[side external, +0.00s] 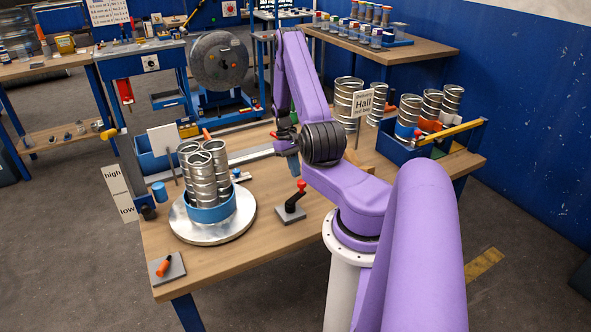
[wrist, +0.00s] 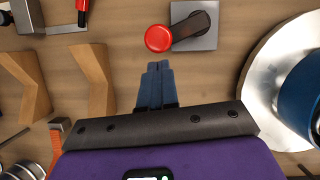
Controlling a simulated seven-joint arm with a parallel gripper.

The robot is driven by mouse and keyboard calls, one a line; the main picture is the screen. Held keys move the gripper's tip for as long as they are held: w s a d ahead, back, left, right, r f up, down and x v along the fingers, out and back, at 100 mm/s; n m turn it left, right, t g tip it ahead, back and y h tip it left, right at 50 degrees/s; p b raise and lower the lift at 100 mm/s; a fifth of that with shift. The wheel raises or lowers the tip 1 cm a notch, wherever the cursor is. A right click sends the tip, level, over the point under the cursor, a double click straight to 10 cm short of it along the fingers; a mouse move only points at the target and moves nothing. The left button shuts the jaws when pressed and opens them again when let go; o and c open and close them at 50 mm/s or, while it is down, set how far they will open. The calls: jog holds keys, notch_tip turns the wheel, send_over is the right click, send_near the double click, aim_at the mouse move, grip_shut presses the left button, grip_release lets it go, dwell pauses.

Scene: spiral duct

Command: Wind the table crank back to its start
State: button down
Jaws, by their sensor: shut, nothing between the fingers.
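A small crank with a black arm and a red knob (side external: 301,185) stands on a grey square plate (side external: 289,214) on the wooden table. In the wrist view its red knob (wrist: 158,38) lies just beyond my fingertips, with the black arm running right over the plate (wrist: 205,40). My gripper (side external: 294,172) points down above the table, behind the crank in the side view. Its two blue-grey fingers (wrist: 158,66) are together, empty and apart from the knob. An orange-handled piece on a grey plate (side external: 166,269) sits at the table's front left corner.
A silver round turntable (side external: 186,231) carries a blue ring with several metal ducts (side external: 205,170), left of the crank. A high/low sign (side external: 119,194) stands at the left edge. Wooden angled blocks (wrist: 92,78) lie left of my fingers. A blue bin (side external: 392,150) with ducts stands right.

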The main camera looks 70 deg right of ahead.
jog(key=shift+s+a, duration=0.15)
jog(key=shift+s+m+t+y, duration=0.3)
jog(key=shift+s+m, duration=0.65)
jog(key=shift+m, duration=0.35)
jog(key=s+a+m+t, duration=0.6)
jog(key=a+m, duration=0.3)
jog(key=m, duration=0.8)
jog(key=shift+s, duration=0.45)
dwell(2.3)
jog(key=shift+a+m, duration=0.25)
jog(key=shift+m, duration=0.25)
jog(key=shift+w+a, duration=0.15)
jog(key=shift+a, duration=0.35)
dwell(1.1)
